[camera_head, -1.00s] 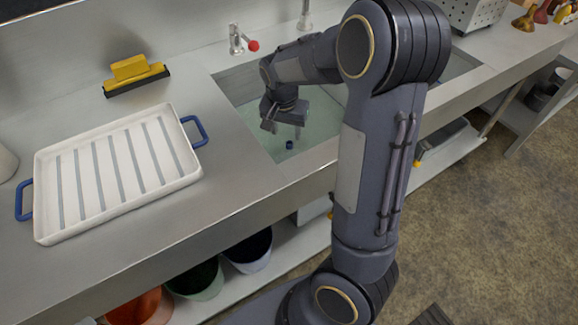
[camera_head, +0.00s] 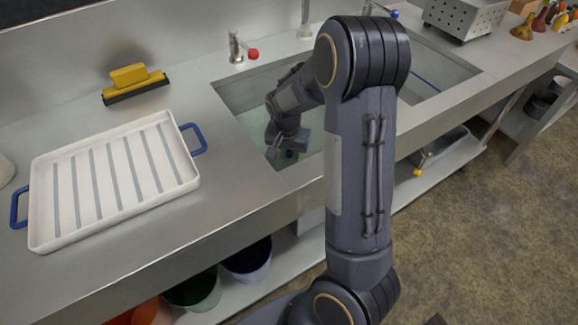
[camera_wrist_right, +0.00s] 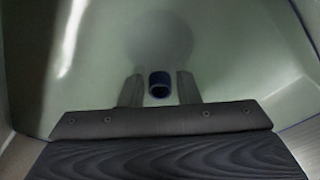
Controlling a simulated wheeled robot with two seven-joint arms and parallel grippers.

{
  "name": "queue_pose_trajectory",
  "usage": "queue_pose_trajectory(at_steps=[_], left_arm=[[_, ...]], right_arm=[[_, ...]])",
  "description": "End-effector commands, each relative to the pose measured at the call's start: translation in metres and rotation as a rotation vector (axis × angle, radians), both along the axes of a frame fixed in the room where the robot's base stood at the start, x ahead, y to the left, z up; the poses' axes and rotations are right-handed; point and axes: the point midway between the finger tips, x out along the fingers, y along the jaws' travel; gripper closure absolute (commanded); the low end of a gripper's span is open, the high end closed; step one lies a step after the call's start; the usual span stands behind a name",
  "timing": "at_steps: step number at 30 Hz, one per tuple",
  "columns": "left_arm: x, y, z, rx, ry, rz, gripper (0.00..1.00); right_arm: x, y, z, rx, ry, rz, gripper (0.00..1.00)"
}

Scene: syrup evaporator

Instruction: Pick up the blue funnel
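A small dark blue ring-like piece (camera_wrist_right: 160,85) shows in the right wrist view; I take it for the blue funnel, though only a short round part with a dark opening is visible. It is low in the left sink basin. My right gripper (camera_wrist_right: 160,90) is open, with one finger on each side of the piece and a gap on both sides. In the head view my right gripper (camera_head: 287,146) reaches down into the basin, and the blue piece (camera_head: 290,154) is a tiny dark spot at its fingertips. My left gripper is not in view.
The sink basin's walls (camera_head: 235,97) surround my right gripper. A tap with a red knob (camera_head: 253,54) stands behind. A white tray with blue handles (camera_head: 100,190) and a yellow squeegee (camera_head: 130,77) lie on the counter at left. A perforated metal box (camera_head: 463,18) stands at back right.

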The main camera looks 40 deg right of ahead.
Motion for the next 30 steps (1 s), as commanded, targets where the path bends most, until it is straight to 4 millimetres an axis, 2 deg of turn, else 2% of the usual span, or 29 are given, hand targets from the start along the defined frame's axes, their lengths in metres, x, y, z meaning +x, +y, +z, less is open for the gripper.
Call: queue_pose_trajectory(at_steps=[1, 5, 14, 17, 24, 30], left_arm=[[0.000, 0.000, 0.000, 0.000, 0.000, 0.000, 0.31], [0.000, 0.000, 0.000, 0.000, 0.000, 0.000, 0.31], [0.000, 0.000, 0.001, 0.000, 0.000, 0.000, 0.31], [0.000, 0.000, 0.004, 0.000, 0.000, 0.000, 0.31], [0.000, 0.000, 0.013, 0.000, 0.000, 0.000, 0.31], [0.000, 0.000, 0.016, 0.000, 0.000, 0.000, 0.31]], right_arm=[[0.000, 0.000, 0.000, 0.000, 0.000, 0.000, 0.78], [0.000, 0.000, 0.000, 0.000, 0.000, 0.000, 0.95], [0.001, 0.000, 0.007, -0.001, -0.003, 0.000, 0.97], [0.001, 0.000, 0.021, 0.000, -0.005, 0.001, 0.97], [0.001, 0.000, 0.071, -0.001, -0.006, 0.001, 0.97], [0.001, 0.000, 0.096, -0.001, -0.003, 0.000, 0.97]])
